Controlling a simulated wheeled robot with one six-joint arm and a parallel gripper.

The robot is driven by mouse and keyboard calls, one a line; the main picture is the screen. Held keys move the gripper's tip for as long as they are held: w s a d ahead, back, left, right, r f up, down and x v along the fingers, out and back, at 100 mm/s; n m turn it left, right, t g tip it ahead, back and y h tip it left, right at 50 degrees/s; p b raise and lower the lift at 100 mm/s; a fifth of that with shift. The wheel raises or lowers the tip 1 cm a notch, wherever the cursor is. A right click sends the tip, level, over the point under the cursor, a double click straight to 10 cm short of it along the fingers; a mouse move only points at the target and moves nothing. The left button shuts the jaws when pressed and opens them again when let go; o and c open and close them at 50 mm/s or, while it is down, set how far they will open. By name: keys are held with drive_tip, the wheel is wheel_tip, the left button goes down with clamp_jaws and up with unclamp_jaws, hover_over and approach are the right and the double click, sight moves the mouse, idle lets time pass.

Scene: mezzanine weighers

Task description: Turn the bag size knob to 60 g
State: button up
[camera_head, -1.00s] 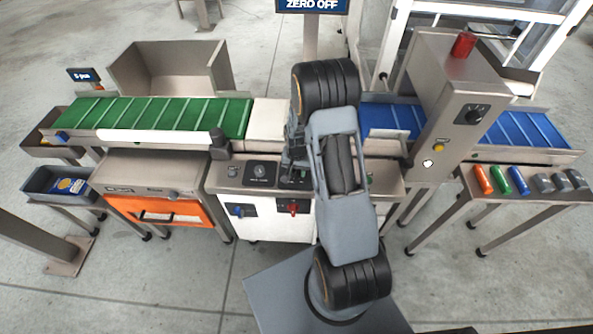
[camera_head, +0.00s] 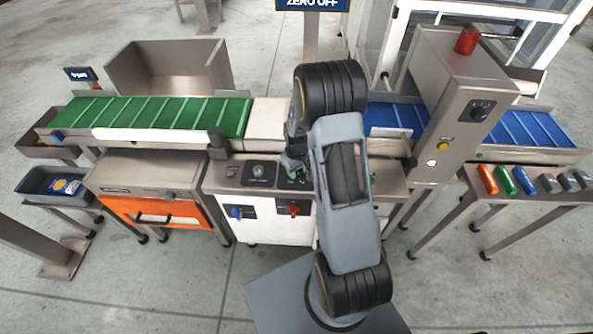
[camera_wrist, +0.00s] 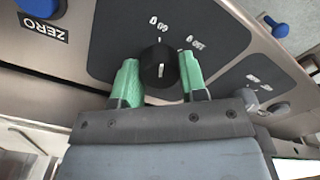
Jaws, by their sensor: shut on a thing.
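The bag size knob (camera_wrist: 153,64) is black and round with a short white mark on its face, on a dark panel in the wrist view. The printed labels 60 g (camera_wrist: 157,25) and 150 g (camera_wrist: 196,42) stand around it. The mark lies on the side of the face nearer my gripper; I cannot tell exactly which label it lines up with. My gripper (camera_wrist: 160,72) has green fingers on either side of the knob and is shut on it. In the head view my gripper (camera_head: 293,162) is over the control panel, and my arm hides the knob.
Green (camera_head: 150,114) and blue (camera_head: 395,118) conveyors run behind. A grey cabinet (camera_head: 450,95) stands right.

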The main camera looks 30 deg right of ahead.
drive_tip(key=shift+w+r+n, duration=0.1)
drive_tip(key=shift+n, duration=0.6)
drive_tip(key=o, duration=0.9)
wheel_tip(320, 180, up, 14)
drive_tip(key=shift+f+p, duration=0.15)
drive_tip(key=shift+p, duration=0.15)
idle(0.4)
